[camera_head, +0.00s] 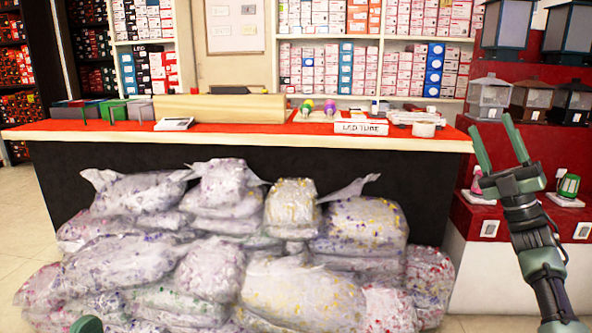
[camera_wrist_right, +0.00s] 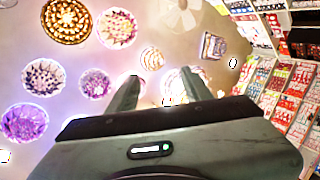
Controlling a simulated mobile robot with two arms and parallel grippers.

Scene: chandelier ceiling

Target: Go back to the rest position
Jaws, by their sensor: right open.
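My right gripper (camera_head: 496,143) is raised at the right side of the head view, fingers pointing up and spread apart. It is empty, in front of the red display shelf. In the right wrist view its two fingers (camera_wrist_right: 160,92) stand apart against the ceiling, with nothing between them. Of my left arm, only a small green rounded part that may belong to it shows at the bottom left edge of the head view; the left gripper's fingers are not seen.
A counter (camera_head: 245,141) with a red top carries a white LED tube box (camera_head: 361,128). Several filled clear bags (camera_head: 290,208) are piled before it. Lanterns (camera_head: 489,97) stand on the red shelf at right. Chandeliers (camera_wrist_right: 118,28) hang from the ceiling.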

